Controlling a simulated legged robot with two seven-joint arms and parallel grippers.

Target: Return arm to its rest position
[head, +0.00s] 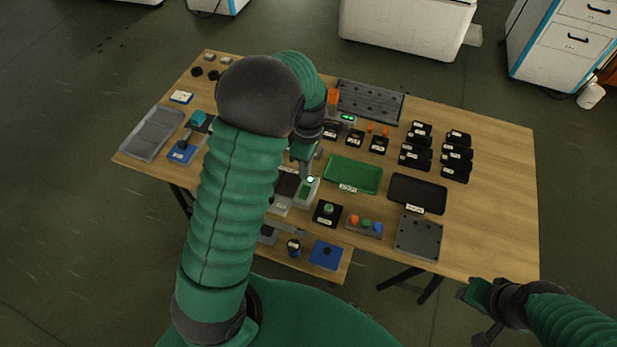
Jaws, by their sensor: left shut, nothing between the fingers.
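My left arm reaches up from the lower left and bends over the wooden table (500,215). Its gripper (307,177) points down, shut and empty, over a small pale device with a lit green spot (308,190). I cannot tell whether the fingertips touch it. My left arm hides part of the table's left half. My right gripper (479,312) is at the lower right, just off the table's front right corner. Its fingers are dark and small, so I cannot tell whether it is open or shut.
A green tray (353,174) and a black tray (418,193) lie right of my left gripper. Several black blocks (455,157) stand behind. A grey perforated plate (370,100) lies at the back. A lower shelf (335,277) juts out in front. The table's right end is clear.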

